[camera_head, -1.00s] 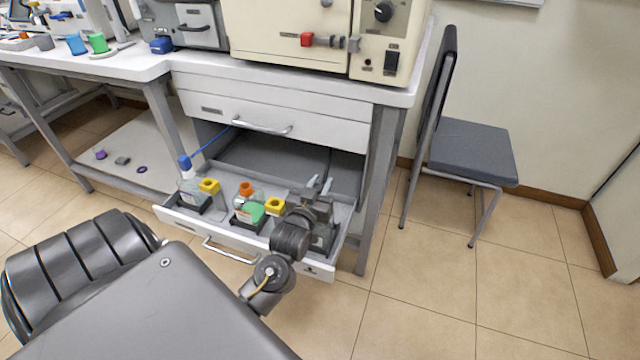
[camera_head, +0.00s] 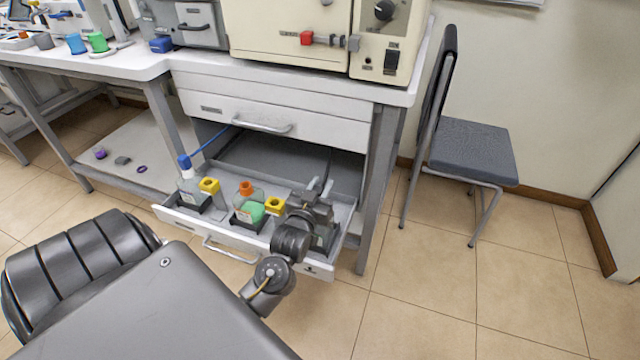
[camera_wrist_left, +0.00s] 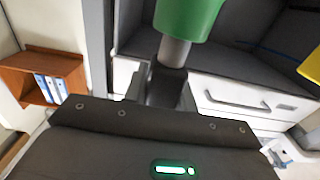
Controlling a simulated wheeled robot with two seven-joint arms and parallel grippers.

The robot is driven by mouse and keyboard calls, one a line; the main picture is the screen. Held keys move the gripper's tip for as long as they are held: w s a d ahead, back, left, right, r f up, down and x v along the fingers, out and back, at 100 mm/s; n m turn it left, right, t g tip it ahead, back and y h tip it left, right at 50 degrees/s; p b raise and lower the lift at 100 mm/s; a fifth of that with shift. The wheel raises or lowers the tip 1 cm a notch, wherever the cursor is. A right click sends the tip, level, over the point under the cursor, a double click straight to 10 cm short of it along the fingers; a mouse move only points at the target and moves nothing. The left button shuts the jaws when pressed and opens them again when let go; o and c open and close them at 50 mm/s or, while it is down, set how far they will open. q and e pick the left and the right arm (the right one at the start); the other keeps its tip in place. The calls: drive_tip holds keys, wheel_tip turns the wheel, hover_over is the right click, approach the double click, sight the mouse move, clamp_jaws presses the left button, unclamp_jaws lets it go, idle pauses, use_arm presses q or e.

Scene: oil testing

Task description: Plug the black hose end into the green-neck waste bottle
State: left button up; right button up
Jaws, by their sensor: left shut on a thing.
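My left gripper (camera_head: 320,188) is over the right end of the open drawer, shut on the black hose end. In the left wrist view, a short grey cylinder (camera_wrist_left: 173,52), probably the hose end, runs from between the fingers (camera_wrist_left: 165,85) to a green neck (camera_wrist_left: 188,16). They seem to meet, but I cannot tell how deep the cylinder sits. In the head view, my gripper and wrist hide this neck; part of a dark-based holder (camera_head: 326,238) shows beneath. My right gripper is not in view.
The open drawer (camera_head: 190,222) also holds a blue-capped bottle (camera_head: 187,176), an orange-capped bottle (camera_head: 246,190), a green item (camera_head: 250,211) and two yellow-topped items (camera_head: 209,186). The bench (camera_head: 150,66) overhangs the drawer. A chair (camera_head: 470,150) stands right; floor between is clear.

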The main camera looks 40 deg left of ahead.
use_arm(q)
drive_tip(key=shift+f+b, duration=0.35)
drive_tip(key=shift+f, duration=0.5)
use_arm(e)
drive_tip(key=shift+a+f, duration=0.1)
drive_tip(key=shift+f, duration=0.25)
use_arm(q)
drive_tip(key=o, duration=1)
drive_tip(key=p+v, duration=0.1)
drive_tip(key=v, duration=1)
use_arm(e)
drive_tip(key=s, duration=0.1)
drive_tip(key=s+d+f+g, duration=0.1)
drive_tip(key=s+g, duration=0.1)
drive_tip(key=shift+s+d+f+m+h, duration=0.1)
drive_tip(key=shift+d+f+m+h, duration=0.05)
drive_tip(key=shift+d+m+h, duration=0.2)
use_arm(q)
drive_tip(key=shift+f, duration=0.1)
